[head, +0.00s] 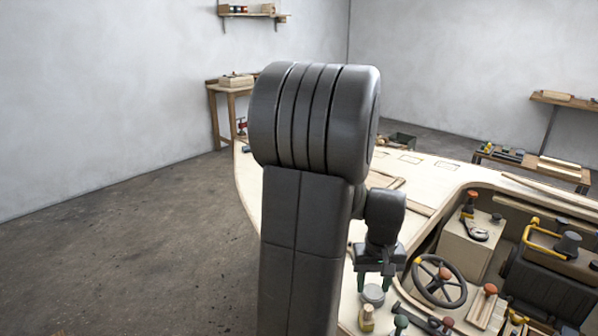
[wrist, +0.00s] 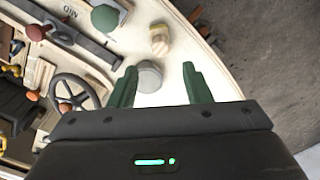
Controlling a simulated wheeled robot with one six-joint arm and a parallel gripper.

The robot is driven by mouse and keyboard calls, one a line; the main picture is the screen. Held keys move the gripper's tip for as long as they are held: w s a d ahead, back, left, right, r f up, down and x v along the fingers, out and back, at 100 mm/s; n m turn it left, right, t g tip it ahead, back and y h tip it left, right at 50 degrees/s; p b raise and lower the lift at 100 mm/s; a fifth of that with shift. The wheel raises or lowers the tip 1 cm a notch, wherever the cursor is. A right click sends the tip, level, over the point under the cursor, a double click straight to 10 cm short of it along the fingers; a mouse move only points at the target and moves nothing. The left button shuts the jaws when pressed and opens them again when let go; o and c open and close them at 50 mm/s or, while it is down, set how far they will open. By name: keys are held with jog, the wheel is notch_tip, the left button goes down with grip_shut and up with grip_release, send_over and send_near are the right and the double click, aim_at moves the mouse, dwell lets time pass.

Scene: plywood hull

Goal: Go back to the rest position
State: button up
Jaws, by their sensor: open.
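My gripper (head: 374,284) points down over the pale plywood hull (head: 425,168), at the left side of the cockpit. In the wrist view my gripper (wrist: 160,80) has its two green fingers spread apart, with nothing clamped between them. A grey round-topped piece (head: 373,295) stands on the hull just below the fingers. It also shows in the wrist view (wrist: 149,76), between and beyond the fingertips. I cannot tell how much height lies between it and the fingers. My raised arm hides part of the hull in the head view.
A steering wheel (head: 440,281), a black seat (head: 545,290) and an orange-topped lever (head: 470,203) are right of my gripper. A wooden knob (head: 366,319) and a green knob (wrist: 105,18) stand close by. Open floor (head: 130,250) lies left of the hull.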

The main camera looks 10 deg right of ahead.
aim_at(369, 308)
notch_tip(369, 308, down, 10)
jog(key=shift+r, duration=0.25)
notch_tip(369, 308, up, 4)
jog(key=shift+f, duration=0.1)
jog(key=shift+r, duration=0.75)
jog(key=shift+f, duration=0.1)
